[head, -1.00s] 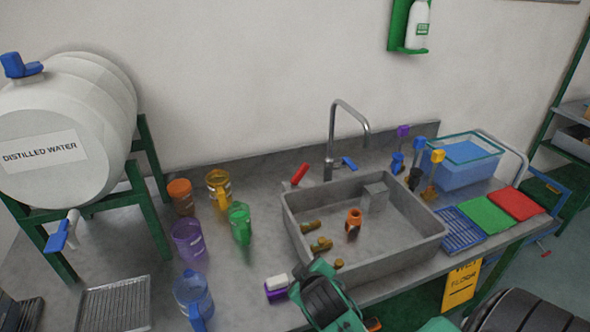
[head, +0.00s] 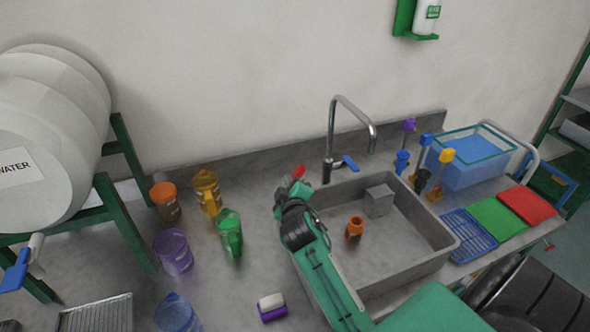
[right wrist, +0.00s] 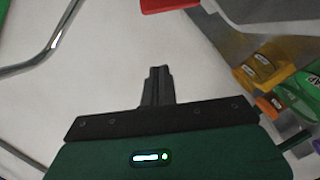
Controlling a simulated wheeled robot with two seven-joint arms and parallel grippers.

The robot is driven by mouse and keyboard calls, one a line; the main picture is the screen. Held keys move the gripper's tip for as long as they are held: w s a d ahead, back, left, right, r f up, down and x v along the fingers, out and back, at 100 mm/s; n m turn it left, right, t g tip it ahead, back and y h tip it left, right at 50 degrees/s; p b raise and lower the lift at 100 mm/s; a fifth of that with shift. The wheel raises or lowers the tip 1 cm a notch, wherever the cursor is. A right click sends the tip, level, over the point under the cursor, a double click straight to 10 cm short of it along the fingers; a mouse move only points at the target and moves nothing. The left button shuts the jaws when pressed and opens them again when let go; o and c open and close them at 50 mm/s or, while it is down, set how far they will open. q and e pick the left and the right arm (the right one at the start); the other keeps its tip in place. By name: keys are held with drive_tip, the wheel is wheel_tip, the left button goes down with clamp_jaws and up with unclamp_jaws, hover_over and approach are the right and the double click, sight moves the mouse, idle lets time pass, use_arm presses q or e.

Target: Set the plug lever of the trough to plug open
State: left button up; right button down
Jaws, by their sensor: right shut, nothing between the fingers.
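The trough is the grey sink basin (head: 440,238) set in the counter. A red lever (head: 299,171) stands at its back left corner, left of the tap; I take it for the plug lever. My right gripper (head: 286,190) is just in front of this lever, its fingers small and partly hidden by the wrist; I cannot tell whether they touch it. In the right wrist view the closed fingers (right wrist: 156,86) are empty, and a red part (right wrist: 165,5), likely the lever, shows at the top edge. My left gripper is out of view.
The tap (head: 329,150) with a blue handle (head: 350,163) stands right of the lever. Orange (head: 166,203), yellow (head: 207,191), green (head: 229,235) and purple (head: 173,252) vessels stand left of the basin. An orange-brown bottle (head: 354,229) stands inside the basin.

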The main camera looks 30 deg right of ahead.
sight(295, 173)
drive_tip(key=w+d+f+p, duration=0.1)
drive_tip(key=w+d, duration=0.1)
drive_tip(key=w+d+f, duration=0.1)
drive_tip(key=w+d, duration=0.1)
drive_tip(key=w+d+f+p, duration=0.1)
drive_tip(key=w+d, duration=0.1)
drive_tip(key=shift+w+f+p, duration=0.1)
drive_tip(key=shift+w+p, duration=0.05)
drive_tip(key=shift+p, duration=0.2)
drive_tip(key=shift+d+f, duration=0.2)
drive_tip(key=shift+f, duration=0.05)
drive_tip(key=shift+d, duration=0.1)
